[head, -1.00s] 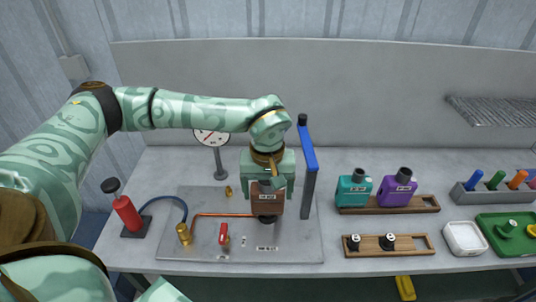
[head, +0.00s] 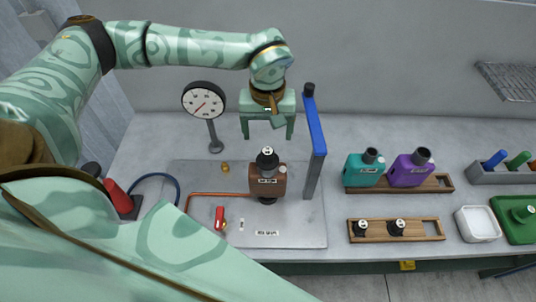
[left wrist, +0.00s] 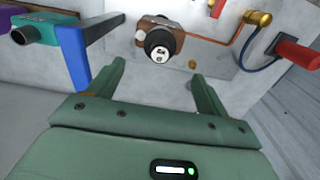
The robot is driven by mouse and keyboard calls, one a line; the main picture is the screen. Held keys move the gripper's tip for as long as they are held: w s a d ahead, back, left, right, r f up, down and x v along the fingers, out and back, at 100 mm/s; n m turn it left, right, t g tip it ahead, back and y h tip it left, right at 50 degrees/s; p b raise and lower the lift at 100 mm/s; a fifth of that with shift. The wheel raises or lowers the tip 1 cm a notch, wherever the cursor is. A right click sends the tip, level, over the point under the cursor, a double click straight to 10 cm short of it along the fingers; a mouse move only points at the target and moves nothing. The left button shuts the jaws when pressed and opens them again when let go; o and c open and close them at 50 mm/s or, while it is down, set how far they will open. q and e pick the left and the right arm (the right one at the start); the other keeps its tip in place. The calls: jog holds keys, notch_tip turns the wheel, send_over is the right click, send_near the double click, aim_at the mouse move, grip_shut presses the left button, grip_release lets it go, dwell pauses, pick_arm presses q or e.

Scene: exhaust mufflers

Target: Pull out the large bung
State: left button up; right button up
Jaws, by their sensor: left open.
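A brown muffler (head: 262,187) stands on the metal plate in the head view. A black bung (head: 267,158) with a pale marked top sits in its upper opening. The bung (left wrist: 160,46) and the muffler (left wrist: 149,24) also show in the left wrist view. My left gripper (head: 268,135) is open and empty, with its fingers pointing down above and behind the bung. In the left wrist view its spread fingers (left wrist: 158,72) are apart from the bung, which lies beyond them. My right gripper is not in view.
A blue-topped post (head: 315,135) stands close right of the muffler. A gauge (head: 204,100) stands behind left. A copper pipe (head: 220,195) and red-handled valve (head: 220,214) lie left. Teal (head: 362,170) and purple (head: 408,172) mufflers stand right, behind a wooden rack (head: 375,238) holding two black bungs.

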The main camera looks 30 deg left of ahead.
aim_at(268, 150)
pick_arm(q)
jog(key=shift+f+b, duration=0.6)
jog(key=shift+f, duration=0.2)
notch_tip(268, 150, down, 6)
jog(key=b, duration=0.4)
jog(key=shift+r, duration=0.15)
jog(key=shift+s+f+b, duration=0.1)
jog(key=shift+f+b, duration=0.35)
jog(key=shift+f, duration=0.3)
jog(key=shift+p, duration=0.5)
jog(key=c, duration=1.3)
jog(key=shift+r, duration=0.1)
